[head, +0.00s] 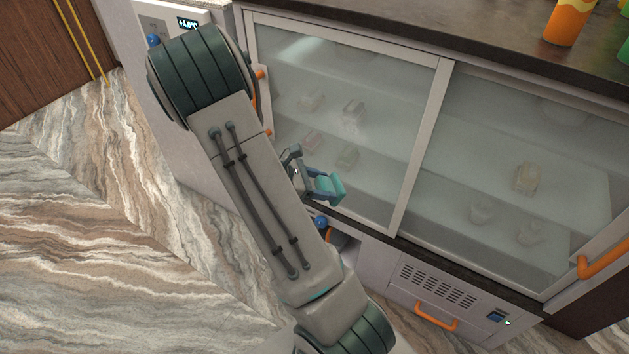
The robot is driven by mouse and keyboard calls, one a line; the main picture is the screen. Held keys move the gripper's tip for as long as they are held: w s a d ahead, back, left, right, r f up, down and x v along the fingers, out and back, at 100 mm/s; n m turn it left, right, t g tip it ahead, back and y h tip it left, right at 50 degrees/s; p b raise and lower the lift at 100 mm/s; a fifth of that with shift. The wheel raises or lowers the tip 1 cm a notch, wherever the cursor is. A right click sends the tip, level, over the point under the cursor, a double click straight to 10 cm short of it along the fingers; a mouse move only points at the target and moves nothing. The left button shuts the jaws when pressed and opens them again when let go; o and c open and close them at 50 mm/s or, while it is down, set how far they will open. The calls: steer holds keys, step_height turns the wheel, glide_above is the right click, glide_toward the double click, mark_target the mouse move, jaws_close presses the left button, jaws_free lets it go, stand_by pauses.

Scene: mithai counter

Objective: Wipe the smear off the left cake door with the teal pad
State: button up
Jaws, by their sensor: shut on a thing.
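The left cake door (390,130) is a framed, hazy glass sliding panel on the cabinet front, with small cakes dimly visible behind it. My gripper (322,184) is in front of its lower left part, shut on the teal pad (337,188). The pad is at the gripper's right end, close to the glass; I cannot tell whether it touches. A pale streak (310,47) shows high on the left door; I cannot tell if it is the smear or a reflection. My arm hides the door's left edge and part of its orange handle (261,74).
The right door (520,170) has an orange handle (603,259) at lower right. Below are a vent (438,286) and an orange pull (436,317). Orange and green cups stand on the dark countertop (480,30). Marbled floor (90,230) lies open at left.

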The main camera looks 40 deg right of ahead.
mark_target(330, 177)
steer(key=d+n+t+h+b, duration=0.1)
steer(key=w+n+t+h+b, duration=0.1)
steer(key=w+d+f+n+t+h+b, duration=0.1)
steer(key=h, duration=0.1)
steer(key=shift+d+n+t+b, duration=0.3)
steer(key=shift+d+n, duration=0.05)
steer(key=shift+n, duration=0.05)
steer(key=w+d+n+t+h+b, duration=0.1)
steer(key=w+d+n+t+b, duration=0.3)
steer(key=w+d+t+b, duration=0.1)
steer(key=shift+w+d+n+t+h+b, duration=0.4)
steer(key=shift+w+t+b, duration=0.1)
steer(key=shift+w+t, duration=0.65)
steer(key=shift+w+d+f, duration=0.1)
steer(key=shift+w+d, duration=0.1)
steer(key=shift+d, duration=0.5)
